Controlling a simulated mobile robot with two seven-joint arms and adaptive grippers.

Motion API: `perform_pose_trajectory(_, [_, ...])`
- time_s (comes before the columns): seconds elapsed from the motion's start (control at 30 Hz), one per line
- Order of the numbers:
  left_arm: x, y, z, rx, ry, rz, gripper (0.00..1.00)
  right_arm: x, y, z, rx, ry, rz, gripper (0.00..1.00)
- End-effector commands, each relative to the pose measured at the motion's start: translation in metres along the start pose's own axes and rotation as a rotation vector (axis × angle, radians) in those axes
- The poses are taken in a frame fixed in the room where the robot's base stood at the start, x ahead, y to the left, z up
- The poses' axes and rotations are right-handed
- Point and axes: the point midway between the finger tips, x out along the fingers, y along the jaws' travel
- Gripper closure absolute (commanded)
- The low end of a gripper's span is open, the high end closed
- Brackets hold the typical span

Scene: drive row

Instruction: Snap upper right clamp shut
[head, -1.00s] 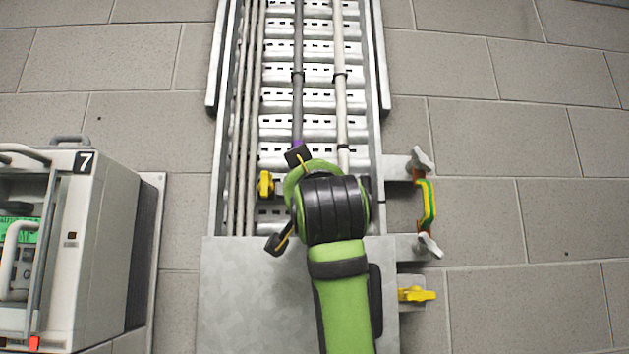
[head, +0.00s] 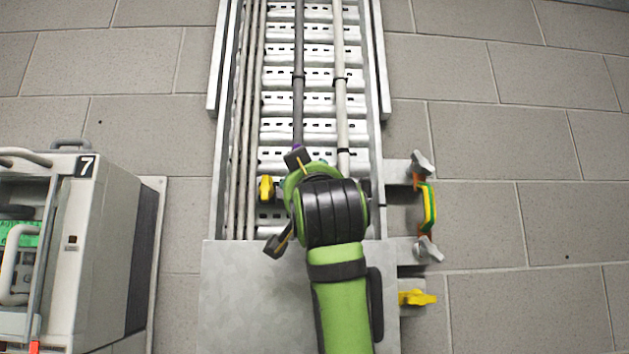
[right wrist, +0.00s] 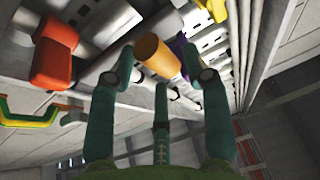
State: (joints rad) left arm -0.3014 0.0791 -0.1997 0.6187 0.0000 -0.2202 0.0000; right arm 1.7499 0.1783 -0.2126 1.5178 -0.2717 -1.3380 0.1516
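A purple bit also shows above my wrist in the head view (head: 296,148). Which clamp is the upper right one is unclear. My left gripper is not in view.
A yellow piece (head: 265,188) sits on the tray left of my wrist. Grey wing knobs (head: 422,164), a green-yellow strap (head: 429,208) and a yellow knob (head: 417,298) stand at the right. A cabinet marked 7 (head: 85,230) is at the left.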

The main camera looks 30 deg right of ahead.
Motion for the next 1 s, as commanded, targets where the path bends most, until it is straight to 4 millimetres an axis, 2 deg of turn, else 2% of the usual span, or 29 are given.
perform_pose_trajectory(0.03, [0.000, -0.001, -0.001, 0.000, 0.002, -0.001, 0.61, 0.000, -0.008, 0.005, -0.003, -0.012, -0.016, 0.52])
perform_pose_trajectory(0.17, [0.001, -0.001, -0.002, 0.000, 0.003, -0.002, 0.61, -0.007, -0.007, 0.005, -0.003, -0.012, -0.016, 0.52])
perform_pose_trajectory(0.27, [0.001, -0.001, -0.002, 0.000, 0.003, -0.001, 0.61, -0.020, -0.006, 0.004, 0.000, -0.008, -0.017, 0.52])
perform_pose_trajectory(0.7, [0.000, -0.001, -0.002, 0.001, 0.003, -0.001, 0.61, -0.106, 0.007, -0.002, 0.005, 0.003, -0.005, 0.52])
perform_pose_trajectory(0.83, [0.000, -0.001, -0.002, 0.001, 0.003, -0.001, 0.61, -0.118, 0.009, -0.002, 0.006, 0.003, -0.001, 0.52])
perform_pose_trajectory(1.0, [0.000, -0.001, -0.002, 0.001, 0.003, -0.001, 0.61, -0.124, 0.010, -0.002, 0.006, 0.003, 0.000, 0.52])
